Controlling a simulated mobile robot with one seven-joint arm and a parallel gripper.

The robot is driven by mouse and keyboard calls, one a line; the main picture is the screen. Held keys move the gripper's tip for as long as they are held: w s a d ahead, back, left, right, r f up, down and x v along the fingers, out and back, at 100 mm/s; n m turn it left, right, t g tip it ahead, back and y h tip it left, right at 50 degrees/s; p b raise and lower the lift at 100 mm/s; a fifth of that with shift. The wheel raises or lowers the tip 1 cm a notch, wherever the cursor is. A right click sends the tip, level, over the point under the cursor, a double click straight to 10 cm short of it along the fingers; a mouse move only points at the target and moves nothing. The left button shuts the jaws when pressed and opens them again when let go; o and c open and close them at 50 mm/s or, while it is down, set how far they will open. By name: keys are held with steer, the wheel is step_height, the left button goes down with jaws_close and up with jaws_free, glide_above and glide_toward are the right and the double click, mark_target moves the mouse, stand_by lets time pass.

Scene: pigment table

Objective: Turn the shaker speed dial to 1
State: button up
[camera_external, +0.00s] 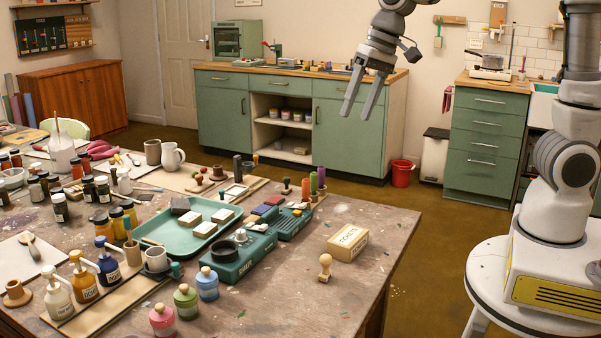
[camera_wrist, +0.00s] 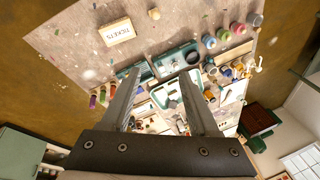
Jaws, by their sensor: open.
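The shaker, a green box-shaped device (camera_external: 237,262) with pale lettering on its front, stands on the pigment table (camera_external: 375,235) beside the teal tray. A dark round part and a small pale knob show on its top; the dial's numbers are too small to read. A second green device (camera_external: 291,224) stands just behind it. My gripper (camera_external: 357,115) is open and empty, high above the table's far side, well apart from the shaker. In the wrist view its two fingers (camera_wrist: 162,72) point down toward the table, with green devices and the tray partly hidden behind them.
A teal tray (camera_external: 160,237) with white blocks lies left of the shaker. A TICKETS box (camera_external: 347,242) and a wooden stamp (camera_external: 325,267) stand to its right. Several small bottles (camera_external: 207,284) stand in front. The table's right end is mostly clear.

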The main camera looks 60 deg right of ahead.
steer(key=w+a+f+m+h, duration=0.3)
steer(key=w+f, duration=0.5)
steer(key=w, duration=0.6)
steer(key=h, duration=0.2)
glide_toward(241, 231)
steer(key=x, duration=0.8)
steer(key=shift+w+d+f, duration=0.1)
steer(key=shift+w+f, duration=0.05)
steer(key=shift+f, duration=0.1)
steer(key=shift+c, duration=0.2)
jaws_close()
